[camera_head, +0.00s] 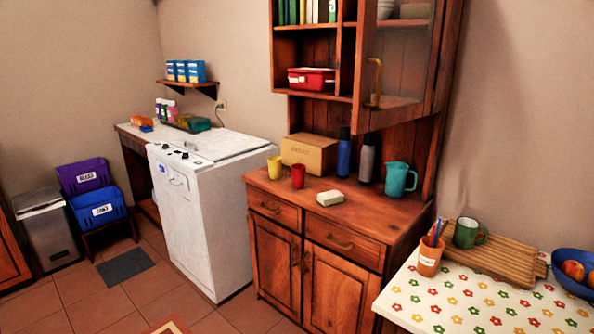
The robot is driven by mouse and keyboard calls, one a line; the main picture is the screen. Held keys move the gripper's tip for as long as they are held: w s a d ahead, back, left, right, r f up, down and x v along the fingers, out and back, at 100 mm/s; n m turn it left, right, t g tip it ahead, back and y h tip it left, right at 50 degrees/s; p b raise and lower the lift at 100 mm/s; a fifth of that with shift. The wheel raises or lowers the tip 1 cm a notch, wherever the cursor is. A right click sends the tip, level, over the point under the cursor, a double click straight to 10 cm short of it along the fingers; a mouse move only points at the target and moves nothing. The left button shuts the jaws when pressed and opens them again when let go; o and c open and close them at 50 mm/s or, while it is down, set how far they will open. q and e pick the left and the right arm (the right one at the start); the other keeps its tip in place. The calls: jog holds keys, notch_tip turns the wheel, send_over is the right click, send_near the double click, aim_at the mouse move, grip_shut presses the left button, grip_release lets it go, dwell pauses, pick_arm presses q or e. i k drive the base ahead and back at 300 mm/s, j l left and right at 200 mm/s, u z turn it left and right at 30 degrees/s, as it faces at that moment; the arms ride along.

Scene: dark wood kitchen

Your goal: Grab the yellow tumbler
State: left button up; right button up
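The yellow tumbler (274,168) stands upright on the left end of the wooden cabinet's counter (340,213), near its left edge. A red tumbler (298,176) stands just to its right and a little nearer, with a small gap between them. A cardboard box (309,154) is behind both. Neither of my grippers shows in the head view.
A white appliance (205,215) adjoins the cabinet on the left. A flowered table (460,306) is at the right front.

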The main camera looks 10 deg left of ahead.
aim_at(275, 168)
jog(key=i+j+z, duration=0.5)
jog(key=j+z, duration=0.25)
jog(key=i+j, duration=0.15)
jog(key=j, duration=0.2)
jog(key=i+j+z, duration=0.1)
jog(key=j, duration=0.25)
jog(key=i+j, duration=0.15)
jog(key=j, duration=0.2)
jog(key=i+j, duration=0.15)
jog(key=j, duration=0.2)
jog(key=i+j+z, duration=0.1)
jog(key=j, duration=0.25)
jog(key=i+j, duration=0.15)
jog(key=j, duration=0.25)
jog(key=l+z, duration=0.05)
